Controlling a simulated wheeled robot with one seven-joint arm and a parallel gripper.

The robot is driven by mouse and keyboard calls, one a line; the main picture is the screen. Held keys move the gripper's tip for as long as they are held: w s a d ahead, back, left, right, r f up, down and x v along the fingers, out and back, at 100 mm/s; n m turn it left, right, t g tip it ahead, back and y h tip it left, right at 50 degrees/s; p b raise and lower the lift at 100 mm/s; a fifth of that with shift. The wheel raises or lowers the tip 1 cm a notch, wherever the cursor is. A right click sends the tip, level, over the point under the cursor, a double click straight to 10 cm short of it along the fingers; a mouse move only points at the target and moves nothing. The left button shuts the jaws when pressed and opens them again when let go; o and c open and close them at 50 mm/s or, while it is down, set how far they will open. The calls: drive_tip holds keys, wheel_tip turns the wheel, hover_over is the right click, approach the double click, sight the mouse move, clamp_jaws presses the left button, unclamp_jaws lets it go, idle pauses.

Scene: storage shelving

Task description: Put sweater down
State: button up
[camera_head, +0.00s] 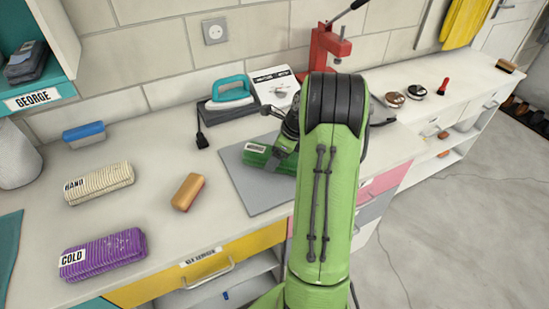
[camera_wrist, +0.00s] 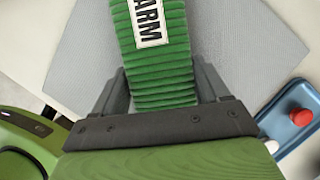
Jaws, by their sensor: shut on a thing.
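The green ribbed sweater (camera_wrist: 160,72), a folded roll with a white label ending in "ARM", sits between the two dark fingers of my gripper (camera_wrist: 161,88) in the wrist view. My gripper is shut on it. In the head view the sweater (camera_head: 256,159) is at or just above the grey mat (camera_head: 262,196) on the counter; I cannot tell whether it touches. My arm hides its right part and most of the gripper (camera_head: 281,153).
A teal iron (camera_head: 231,91) stands behind the mat. An orange-brown brush (camera_head: 188,192), a cream "HAND" roll (camera_head: 99,184) and a purple "COLD" roll (camera_head: 103,254) lie to the left. A red press (camera_head: 325,48) is behind.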

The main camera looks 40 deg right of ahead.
drive_tip(key=shift+c, duration=1.2)
wheel_tip(320, 180, up, 10)
drive_tip(key=p, duration=0.4)
drive_tip(key=shift+r, duration=0.15)
